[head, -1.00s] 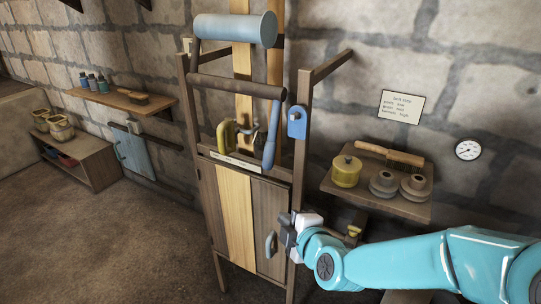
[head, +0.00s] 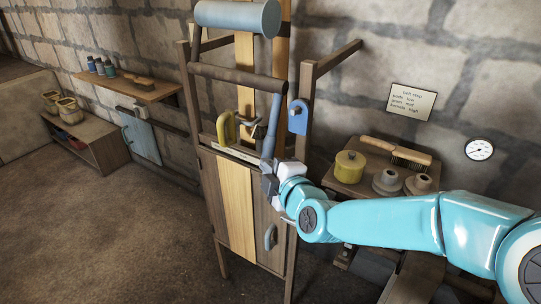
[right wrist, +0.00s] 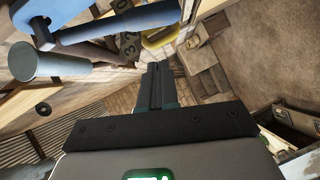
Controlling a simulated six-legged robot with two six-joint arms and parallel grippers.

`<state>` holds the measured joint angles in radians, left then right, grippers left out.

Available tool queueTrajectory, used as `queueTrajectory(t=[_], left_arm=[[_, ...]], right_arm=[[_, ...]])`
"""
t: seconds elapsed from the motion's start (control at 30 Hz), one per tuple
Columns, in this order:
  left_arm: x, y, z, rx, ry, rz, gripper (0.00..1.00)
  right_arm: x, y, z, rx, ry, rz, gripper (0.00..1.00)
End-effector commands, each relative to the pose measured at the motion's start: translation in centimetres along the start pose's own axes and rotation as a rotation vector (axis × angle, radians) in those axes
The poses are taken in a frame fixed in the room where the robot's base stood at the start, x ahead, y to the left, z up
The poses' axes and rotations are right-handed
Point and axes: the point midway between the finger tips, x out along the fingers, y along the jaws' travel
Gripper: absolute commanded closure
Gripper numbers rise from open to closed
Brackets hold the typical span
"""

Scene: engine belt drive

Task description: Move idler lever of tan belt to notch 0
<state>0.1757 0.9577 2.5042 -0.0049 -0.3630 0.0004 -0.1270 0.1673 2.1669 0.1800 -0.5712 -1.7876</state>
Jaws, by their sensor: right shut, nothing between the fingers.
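The idler lever (head: 272,122) is a blue-grey handle. It hangs down, slightly tilted, at the right of the pale belt run in the head view. The tan belt (head: 244,78) runs down the frame behind the dark crossbar. My right gripper (head: 268,178) is just below the lever's lower end, shut and empty; I cannot tell whether it touches it. Its closed fingers (right wrist: 156,84) also show in the right wrist view. A dark plate with notch numbers (right wrist: 128,44) lies beyond them, only partly readable. My left gripper is not in view.
A yellow handle (head: 226,128) stands left of the lever. A blue bracket (head: 297,117) is on the right post. Below is a wooden cabinet door (head: 236,205). A side shelf (head: 372,190) holds a yellow pot, a brush and spools. Open floor (head: 110,230) lies left.

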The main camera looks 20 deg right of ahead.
Motion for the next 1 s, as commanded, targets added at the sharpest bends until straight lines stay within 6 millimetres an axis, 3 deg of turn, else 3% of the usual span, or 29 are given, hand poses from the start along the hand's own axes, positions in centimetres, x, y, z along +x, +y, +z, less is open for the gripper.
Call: queueTrajectory(t=[0.13, 0.3, 0.83, 1.0], left_arm=[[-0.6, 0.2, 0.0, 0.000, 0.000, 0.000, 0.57], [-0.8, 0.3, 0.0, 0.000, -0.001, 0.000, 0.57], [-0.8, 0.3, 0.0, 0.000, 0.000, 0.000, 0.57], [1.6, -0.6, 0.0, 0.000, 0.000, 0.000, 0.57]], right_arm=[[3.1, 0.1, 0.0, -0.001, 0.001, -0.002, 1.00], [4.9, 0.1, 2.1, 0.001, 0.000, -0.002, 1.00], [5.8, 0.0, 3.1, -0.001, 0.003, 0.000, 1.00], [6.5, -0.9, 4.1, -0.044, 0.003, 0.032, 1.00]])
